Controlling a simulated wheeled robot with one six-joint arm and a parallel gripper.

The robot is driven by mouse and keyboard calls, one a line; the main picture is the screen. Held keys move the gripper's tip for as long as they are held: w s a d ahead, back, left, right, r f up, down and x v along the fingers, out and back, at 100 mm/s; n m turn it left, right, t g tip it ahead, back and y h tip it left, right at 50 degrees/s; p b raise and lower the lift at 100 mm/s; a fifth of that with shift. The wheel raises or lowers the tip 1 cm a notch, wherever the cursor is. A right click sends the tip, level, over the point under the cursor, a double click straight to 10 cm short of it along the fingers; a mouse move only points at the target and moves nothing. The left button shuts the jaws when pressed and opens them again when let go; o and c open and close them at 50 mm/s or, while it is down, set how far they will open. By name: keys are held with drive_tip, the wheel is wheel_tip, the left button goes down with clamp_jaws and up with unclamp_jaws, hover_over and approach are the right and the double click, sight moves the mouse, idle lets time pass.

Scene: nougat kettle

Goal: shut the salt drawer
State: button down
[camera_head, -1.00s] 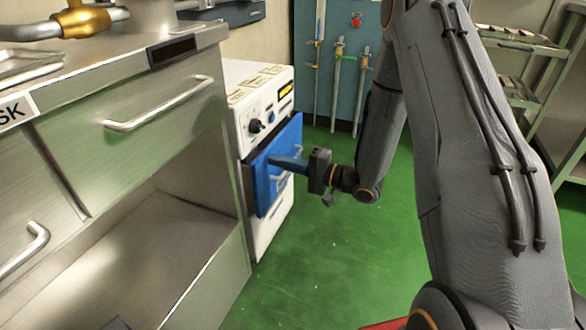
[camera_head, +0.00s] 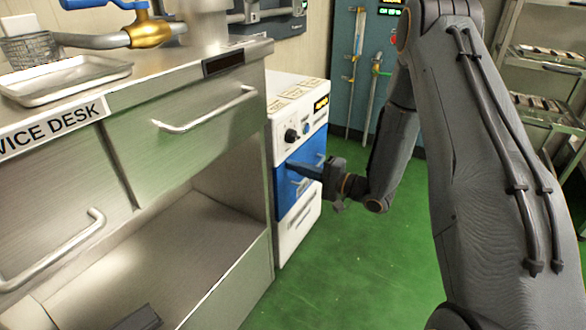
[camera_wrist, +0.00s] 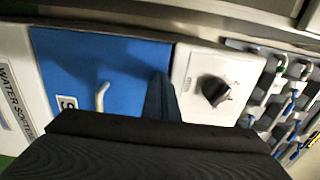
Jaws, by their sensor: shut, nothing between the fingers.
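The salt drawer has a blue front (camera_head: 287,200) with a pale handle, set in the white water softener (camera_head: 300,237) to the right of the steel desk. Its front now looks about flush with the white panel; a small gap cannot be ruled out. My gripper (camera_head: 291,165) is shut and empty, its fingertips at the upper part of the blue front. In the wrist view the blue front (camera_wrist: 70,70) fills the left middle, with the handle (camera_wrist: 102,97) left of my shut fingers (camera_wrist: 158,78). The fingertips seem to touch the front.
The softener's dark knob (camera_wrist: 215,90) is beside the drawer front. The steel desk (camera_head: 185,125) with its bar handles and open shelf stands close at left. Green floor (camera_head: 350,265) is clear to the right. A rack (camera_head: 545,80) stands at the far right.

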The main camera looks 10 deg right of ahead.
drive_tip(key=shift+w+a+r, duration=0.15)
drive_tip(key=shift+w+a, duration=0.05)
drive_tip(key=shift+w, duration=0.1)
drive_tip(key=shift+d, duration=0.1)
